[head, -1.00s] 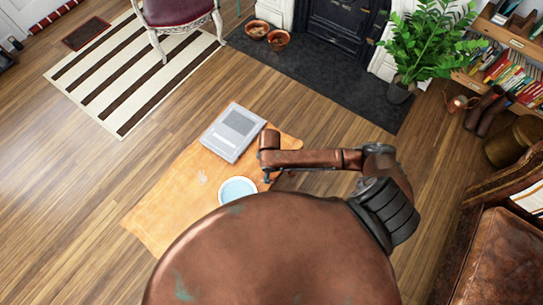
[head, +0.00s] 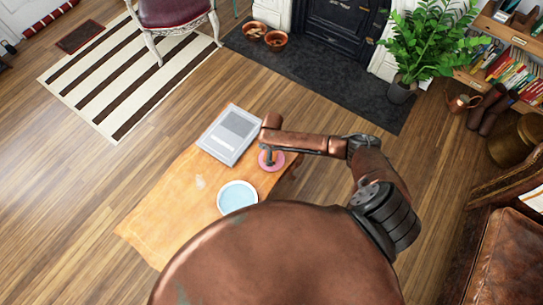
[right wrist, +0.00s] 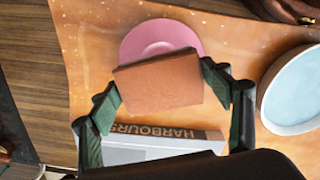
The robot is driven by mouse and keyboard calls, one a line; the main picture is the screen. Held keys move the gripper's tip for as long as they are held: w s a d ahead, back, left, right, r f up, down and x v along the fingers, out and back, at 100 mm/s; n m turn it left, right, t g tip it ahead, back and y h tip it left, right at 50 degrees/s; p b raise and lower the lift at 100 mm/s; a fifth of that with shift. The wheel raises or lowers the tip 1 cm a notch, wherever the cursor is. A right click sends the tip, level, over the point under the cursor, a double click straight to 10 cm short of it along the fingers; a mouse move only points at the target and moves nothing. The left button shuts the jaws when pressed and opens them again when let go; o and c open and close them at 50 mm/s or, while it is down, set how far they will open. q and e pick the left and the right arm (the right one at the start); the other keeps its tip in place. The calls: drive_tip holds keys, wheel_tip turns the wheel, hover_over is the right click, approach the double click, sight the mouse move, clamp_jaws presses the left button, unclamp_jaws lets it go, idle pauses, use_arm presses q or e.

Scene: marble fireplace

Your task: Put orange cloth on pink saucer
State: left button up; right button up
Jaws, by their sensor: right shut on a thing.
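The pink saucer (head: 277,163) sits on the wooden table (head: 165,215), beside the grey book. It also shows in the right wrist view (right wrist: 158,32), partly covered by the orange cloth (right wrist: 160,82). The cloth looks like a folded brownish-orange block. My right gripper (right wrist: 163,90) is shut on it, with a dark green finger at each side. The cloth overlaps the saucer's near part in this view; I cannot tell whether they touch. In the head view my right gripper (head: 268,157) is over the saucer, and the cloth cannot be made out. My left gripper is not in view.
A grey book (head: 230,135) lies on the table behind the saucer, its spine lettered in the right wrist view (right wrist: 165,145). A white bowl with a pale blue inside (head: 238,197) stands close by. The table's left part is clear.

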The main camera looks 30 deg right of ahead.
wheel_tip(320, 180, down, 3)
drive_tip(key=shift+s+a+r+b, duration=0.1)
drive_tip(key=shift+b, duration=0.2)
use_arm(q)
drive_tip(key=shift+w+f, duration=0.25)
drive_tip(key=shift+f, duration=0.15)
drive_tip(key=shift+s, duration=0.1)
use_arm(e)
drive_tip(key=o, duration=1)
wheel_tip(320, 180, up, 12)
drive_tip(key=p, duration=0.3)
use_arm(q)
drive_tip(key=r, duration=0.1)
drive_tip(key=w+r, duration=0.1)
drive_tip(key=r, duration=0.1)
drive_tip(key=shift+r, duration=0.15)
